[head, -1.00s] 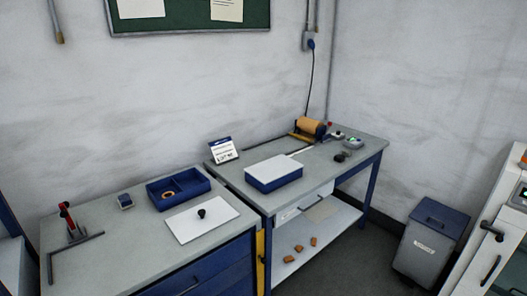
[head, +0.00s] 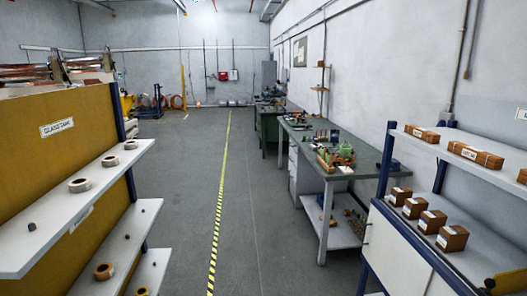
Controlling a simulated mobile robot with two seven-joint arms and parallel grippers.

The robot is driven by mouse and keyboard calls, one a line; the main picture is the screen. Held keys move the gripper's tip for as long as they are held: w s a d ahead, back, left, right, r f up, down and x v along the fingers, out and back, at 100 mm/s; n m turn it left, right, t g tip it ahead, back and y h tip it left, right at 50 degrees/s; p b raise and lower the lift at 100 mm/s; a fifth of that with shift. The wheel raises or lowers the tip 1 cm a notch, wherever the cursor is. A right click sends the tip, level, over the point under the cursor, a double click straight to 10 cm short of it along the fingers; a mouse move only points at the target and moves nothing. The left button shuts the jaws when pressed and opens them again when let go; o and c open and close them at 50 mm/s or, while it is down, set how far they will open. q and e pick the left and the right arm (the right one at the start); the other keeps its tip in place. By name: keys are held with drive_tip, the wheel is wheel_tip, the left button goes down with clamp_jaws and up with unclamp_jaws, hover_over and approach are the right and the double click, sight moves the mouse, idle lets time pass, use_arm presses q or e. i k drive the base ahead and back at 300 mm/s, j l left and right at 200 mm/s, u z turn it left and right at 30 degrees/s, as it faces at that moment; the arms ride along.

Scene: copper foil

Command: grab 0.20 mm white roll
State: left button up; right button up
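Several rolls lie on the shelf rack at the left. The top shelf (head: 60,226) carries a near roll (head: 79,185), a middle roll (head: 110,160) and a far roll (head: 131,145), pale or whitish with tan parts. A browner roll (head: 103,271) lies on the shelf below, and part of another roll (head: 143,291) shows at the bottom edge. No thickness marking is readable, so I cannot tell which is the 0.20 mm white roll. Neither of my grippers is in view.
A grey aisle floor (head: 180,200) is open, with a yellow-black floor stripe (head: 219,190) along it. Green workbenches (head: 327,170) stand along the right wall. A shelf with brown boxes (head: 474,155) is at the near right. A labelled tan panel (head: 50,165) backs the left rack.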

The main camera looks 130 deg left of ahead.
sight(110, 161)
drive_tip(key=k+j+z, duration=0.1)
drive_tip(key=z, duration=1.65)
drive_tip(key=k+z, duration=0.2)
drive_tip(key=z, duration=0.25)
drive_tip(key=k+l+z, duration=0.15)
drive_tip(key=z, duration=0.3)
drive_tip(key=k+l+z, duration=0.15)
drive_tip(key=z, duration=0.3)
drive_tip(key=k+l+z, duration=0.15)
drive_tip(key=l+z, duration=0.4)
drive_tip(key=k+l+z, duration=0.15)
drive_tip(key=l+z, duration=0.15)
drive_tip(key=l, duration=0.15)
drive_tip(key=l+z, duration=0.35)
drive_tip(key=l, duration=0.7)
drive_tip(key=k+l, duration=0.1)
drive_tip(key=l, duration=1.75)
